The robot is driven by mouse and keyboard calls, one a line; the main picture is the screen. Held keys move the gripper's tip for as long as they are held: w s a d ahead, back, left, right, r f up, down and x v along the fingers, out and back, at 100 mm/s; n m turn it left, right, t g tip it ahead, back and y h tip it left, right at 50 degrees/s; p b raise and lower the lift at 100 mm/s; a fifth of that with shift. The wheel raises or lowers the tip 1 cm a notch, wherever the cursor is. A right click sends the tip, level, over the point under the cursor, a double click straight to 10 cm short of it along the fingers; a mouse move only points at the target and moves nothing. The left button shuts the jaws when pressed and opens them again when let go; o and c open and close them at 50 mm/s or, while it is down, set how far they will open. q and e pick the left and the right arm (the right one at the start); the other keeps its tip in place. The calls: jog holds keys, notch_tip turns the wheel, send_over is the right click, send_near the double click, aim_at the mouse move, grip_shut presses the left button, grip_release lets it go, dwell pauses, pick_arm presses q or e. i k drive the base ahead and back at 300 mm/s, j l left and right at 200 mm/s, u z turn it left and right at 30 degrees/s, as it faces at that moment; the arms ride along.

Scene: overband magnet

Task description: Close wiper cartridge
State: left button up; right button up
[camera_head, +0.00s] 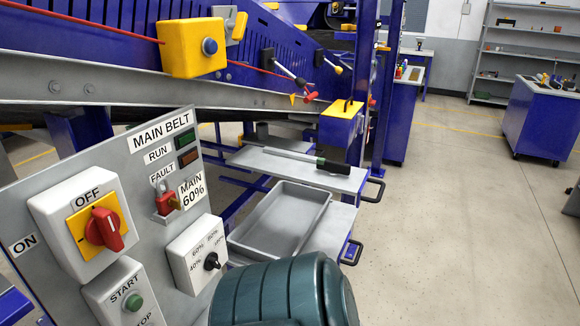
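No part in view is labelled as the wiper cartridge, and I cannot tell for sure which one it is. A blue box with a yellow top (341,109) and a black handle stands beside the blue frame at the centre right. A grey shelf (262,164) with a black pull handle at its right end sits below it. A long tool with a black grip (333,166) lies on this shelf. Neither my left nor my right gripper is in view.
A control panel (140,160) with a red rotary switch (105,229) stands at the left. A grey tray (280,217) sits low at the centre. A dark teal ribbed body (280,290) blocks the bottom centre. The floor (450,200) at the right is clear.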

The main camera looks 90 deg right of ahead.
aim_at(295, 167)
jog(key=z, duration=0.45)
jog(key=j+z, duration=0.1)
jog(key=z, duration=1.3)
jog(key=k+z, duration=0.1)
jog(key=z, duration=1.25)
jog(key=k, duration=0.05)
